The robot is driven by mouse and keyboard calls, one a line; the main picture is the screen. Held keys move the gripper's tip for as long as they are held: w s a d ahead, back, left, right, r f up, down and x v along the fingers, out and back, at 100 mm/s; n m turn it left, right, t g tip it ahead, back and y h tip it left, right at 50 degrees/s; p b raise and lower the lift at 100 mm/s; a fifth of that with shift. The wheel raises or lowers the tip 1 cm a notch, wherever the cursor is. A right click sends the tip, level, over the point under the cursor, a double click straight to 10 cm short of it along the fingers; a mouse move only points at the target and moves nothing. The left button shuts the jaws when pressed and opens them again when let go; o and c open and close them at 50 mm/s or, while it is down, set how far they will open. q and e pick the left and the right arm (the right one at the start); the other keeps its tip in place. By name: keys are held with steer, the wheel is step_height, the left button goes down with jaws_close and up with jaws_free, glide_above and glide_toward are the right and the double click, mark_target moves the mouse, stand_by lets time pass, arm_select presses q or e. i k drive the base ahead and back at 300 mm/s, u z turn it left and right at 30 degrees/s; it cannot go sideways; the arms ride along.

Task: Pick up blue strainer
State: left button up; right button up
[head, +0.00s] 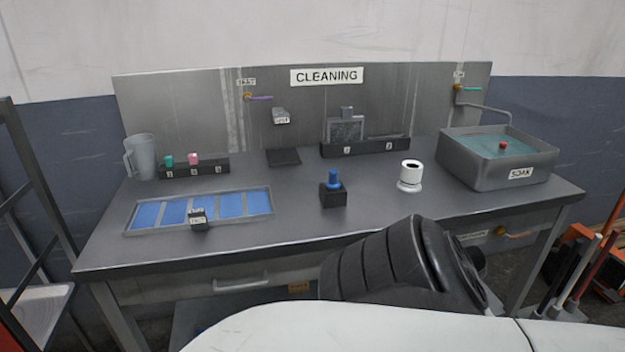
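A small upright blue piece (333,180), the likeliest match for the blue strainer, stands in a dark square block (333,196) near the middle of the grey table. It has a narrow top and a wider lower part; its fine shape is too small to tell. A black ribbed part of my own arm shows at the bottom centre, in front of the table. Neither of my grippers is in view, so what they hold cannot be seen.
A tray with blue panels (132,228) lies left. A soak basin (480,172) stands at the right, a clear jug (142,158) and a small rack (176,171) at the back left. Bare tabletop surrounds the block.

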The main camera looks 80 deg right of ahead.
mark_target(333, 185)
steer(key=z, duration=2.2)
